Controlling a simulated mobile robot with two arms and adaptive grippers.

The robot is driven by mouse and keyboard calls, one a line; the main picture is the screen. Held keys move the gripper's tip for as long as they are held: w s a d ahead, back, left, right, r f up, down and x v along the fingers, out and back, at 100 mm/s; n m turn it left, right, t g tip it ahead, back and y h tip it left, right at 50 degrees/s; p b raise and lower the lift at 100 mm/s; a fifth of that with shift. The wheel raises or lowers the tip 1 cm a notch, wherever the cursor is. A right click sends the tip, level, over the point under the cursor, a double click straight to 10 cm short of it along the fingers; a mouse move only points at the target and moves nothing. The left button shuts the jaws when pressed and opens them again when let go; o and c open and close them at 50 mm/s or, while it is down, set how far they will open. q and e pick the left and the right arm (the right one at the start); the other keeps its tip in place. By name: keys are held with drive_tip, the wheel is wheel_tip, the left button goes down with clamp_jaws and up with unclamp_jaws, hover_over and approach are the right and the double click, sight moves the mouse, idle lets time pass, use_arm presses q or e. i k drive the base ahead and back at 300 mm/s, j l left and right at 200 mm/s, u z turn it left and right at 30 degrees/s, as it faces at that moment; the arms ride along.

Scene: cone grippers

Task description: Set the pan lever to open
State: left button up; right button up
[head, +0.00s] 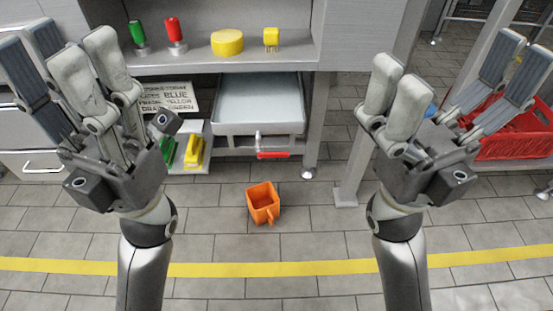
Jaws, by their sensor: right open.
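A grey pan (258,127) with a pale inside sits under the shelf at the middle. A lever with a red grip (276,154) lies level at the pan's front, below its rim, with a metal fitting at its left end. My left gripper (70,48) is raised at the left, fingers pointing up, open and empty, apart from the lever. My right gripper (450,62) is raised at the right, fingers spread wide, open and empty, also apart from the lever. Nothing covers the red grip.
An orange container (263,203) stands on the tiled floor below the lever. The shelf (215,58) holds green, red and yellow items. A sign (166,97) and green and yellow tools are left of the pan. A red crate (515,130) stands at right, beyond a grey post.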

sight(260, 154)
drive_tip(key=u, duration=0.25)
drive_tip(key=l+u, duration=0.95)
drive_tip(key=k+l+u, duration=0.1)
drive_tip(key=l+u, duration=0.35)
drive_tip(key=k+l, duration=0.15)
drive_tip(key=l, duration=0.25)
drive_tip(key=k+l+u, duration=0.1)
drive_tip(key=l, duration=0.3)
drive_tip(key=k+l, duration=0.25)
drive_tip(key=l, duration=0.15)
drive_tip(key=u, duration=0.05)
